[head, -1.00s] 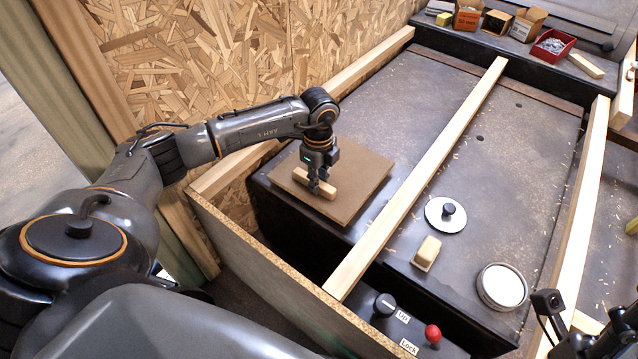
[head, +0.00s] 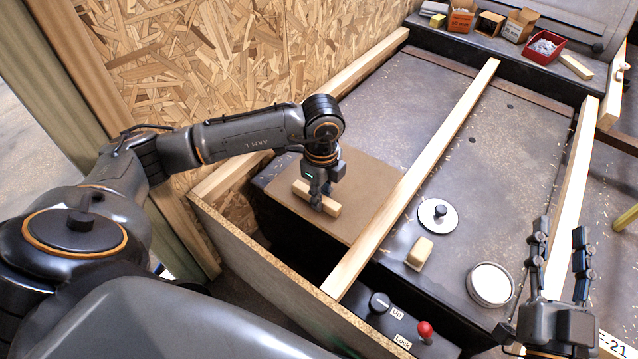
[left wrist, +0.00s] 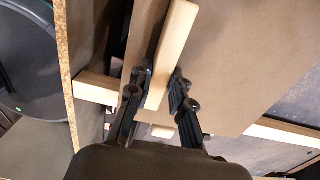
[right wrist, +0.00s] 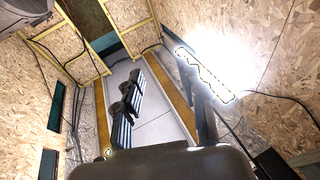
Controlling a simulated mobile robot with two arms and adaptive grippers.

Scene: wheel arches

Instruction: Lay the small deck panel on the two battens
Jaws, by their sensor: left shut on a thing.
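The small deck panel (head: 362,190) is a flat brown square with a pale wooden grip bar (head: 301,190). My left gripper (head: 318,203) is shut on this bar; in the left wrist view its fingers sit on both sides of the bar (left wrist: 172,50). One pale batten (head: 440,145) runs lengthwise down the deck, at the panel's right edge. Another batten (head: 225,175) runs along the chipboard wall, partly hidden by my arm. In the left wrist view a batten (left wrist: 95,88) passes behind the panel. I cannot tell whether panel and battens touch. My right gripper (head: 560,240) is open and empty.
A third pale rail (head: 572,190) runs along the right. Between it and the middle batten lie a round lid with a knob (head: 438,214), a small block (head: 420,253) and a round tin (head: 490,284). Boxes and a red bin (head: 541,47) stand at the back. A red knob (head: 425,329) is at the front.

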